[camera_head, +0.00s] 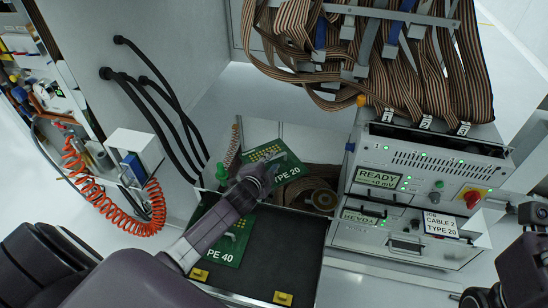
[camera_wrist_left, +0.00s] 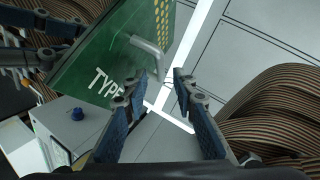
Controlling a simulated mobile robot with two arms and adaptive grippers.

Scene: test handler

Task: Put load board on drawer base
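A green load board marked TYPE 20 (camera_head: 288,168) is tilted over the opening behind the drawer. It also shows in the left wrist view (camera_wrist_left: 95,62) with a metal handle (camera_wrist_left: 150,55). My left gripper (camera_head: 268,166) overlaps the board's left part. In the wrist view its blue-padded fingers (camera_wrist_left: 160,82) are apart near the handle; I cannot tell whether they touch it. A second green board marked 40 (camera_head: 225,250) lies on the black drawer base (camera_head: 285,255), partly hidden by my left arm. My right gripper (camera_head: 485,296) is partly in view at bottom right, away from the boards.
A white tester cabinet (camera_head: 400,185) with a READY screen and red button stands right of the drawer. Striped ribbon cables (camera_head: 430,75) hang above it. Two yellow blocks (camera_head: 283,298) are near the drawer's front.

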